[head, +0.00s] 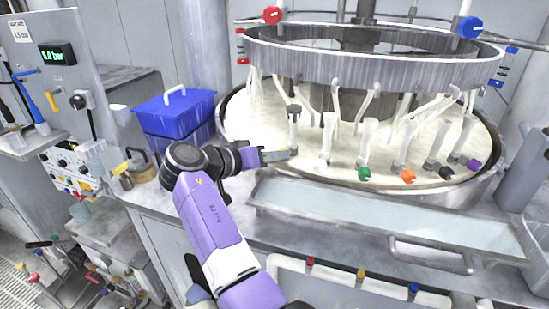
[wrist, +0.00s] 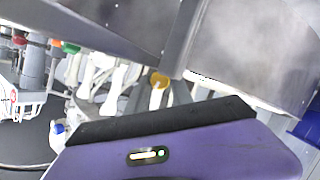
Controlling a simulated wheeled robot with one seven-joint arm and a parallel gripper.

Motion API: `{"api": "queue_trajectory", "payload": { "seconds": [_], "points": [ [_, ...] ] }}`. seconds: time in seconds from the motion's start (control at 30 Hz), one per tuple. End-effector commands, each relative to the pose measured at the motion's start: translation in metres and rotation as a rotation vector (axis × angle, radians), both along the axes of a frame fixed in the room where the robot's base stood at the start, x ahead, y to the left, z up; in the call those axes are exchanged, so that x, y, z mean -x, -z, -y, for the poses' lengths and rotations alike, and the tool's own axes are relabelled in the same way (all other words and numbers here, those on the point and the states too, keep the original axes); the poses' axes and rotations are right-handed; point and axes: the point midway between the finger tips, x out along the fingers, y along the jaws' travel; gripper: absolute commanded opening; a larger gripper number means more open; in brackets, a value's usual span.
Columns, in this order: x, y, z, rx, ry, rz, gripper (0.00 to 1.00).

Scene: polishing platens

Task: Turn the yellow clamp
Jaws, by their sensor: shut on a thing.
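My gripper (head: 280,155) reaches from the left to the near left edge of the round platen machine (head: 345,180), at the foot of a white post (head: 294,130). In the wrist view its grey jaws (wrist: 180,72) fill the upper part of the picture, and the yellow clamp (wrist: 158,80) shows at the narrow gap between them. The gripper is shut on the yellow clamp, though the contact itself is mostly hidden. In the head view I cannot make out the yellow clamp behind the jaws. How far it is turned cannot be seen.
Green (head: 364,174), orange (head: 408,176), black (head: 446,172) and purple (head: 474,165) clamps line the rim to the right. A long metal trough (head: 390,225) runs in front. A blue box (head: 175,115) stands behind my arm. The large ring (head: 370,62) hangs above.

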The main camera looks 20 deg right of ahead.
Motion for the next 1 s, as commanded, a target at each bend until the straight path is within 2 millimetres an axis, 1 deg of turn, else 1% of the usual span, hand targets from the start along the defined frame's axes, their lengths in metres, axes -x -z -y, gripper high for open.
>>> {"api": "queue_trajectory", "payload": {
  "seconds": [0.27, 0.3, 0.4, 1.0],
  "points": [
    [-0.0003, -0.0008, -0.0014, 0.0, -0.003, 0.001, 0.0],
    [-0.0004, -0.0009, -0.0014, 0.0, -0.003, 0.001, 0.31],
    [-0.0003, -0.0006, -0.0012, 0.0, -0.003, 0.001, 0.49],
    [0.0004, 0.0021, -0.0004, -0.016, -0.001, 0.015, 0.49]
  ]
}}
